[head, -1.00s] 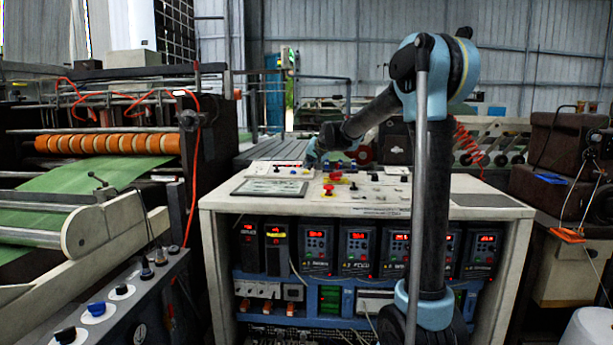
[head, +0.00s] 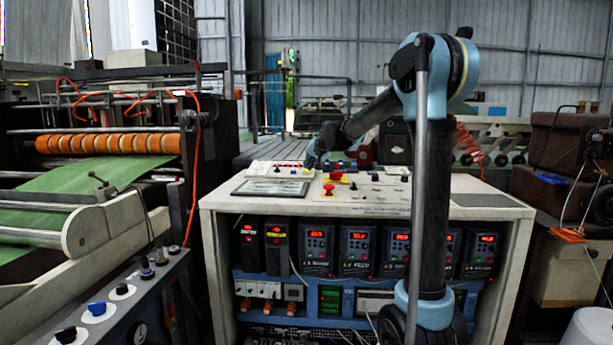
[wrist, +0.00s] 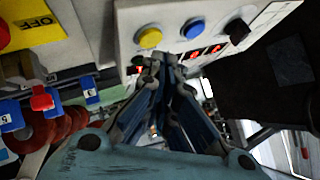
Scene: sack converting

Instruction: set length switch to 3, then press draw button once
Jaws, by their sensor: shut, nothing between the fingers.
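My gripper (wrist: 158,62) is shut and empty in the wrist view. Its fingertips are just below a white control box, close to the yellow button (wrist: 150,38); I cannot tell whether they touch anything. A blue button (wrist: 193,28) and a black knob (wrist: 237,31) are to the right on the same box face. Lit red displays (wrist: 205,52) show below them. I cannot read which control is the length switch or the draw button, nor the switch's setting. In the head view my gripper (head: 312,158) is small, over the back of the white console (head: 215,203).
A red mushroom button (head: 328,188) stands on the console top. A yellow OFF plate (wrist: 38,35) and blue blocks with a red lever (wrist: 42,99) are at the left in the wrist view. A machine with orange rollers (head: 110,144) stands left of the console.

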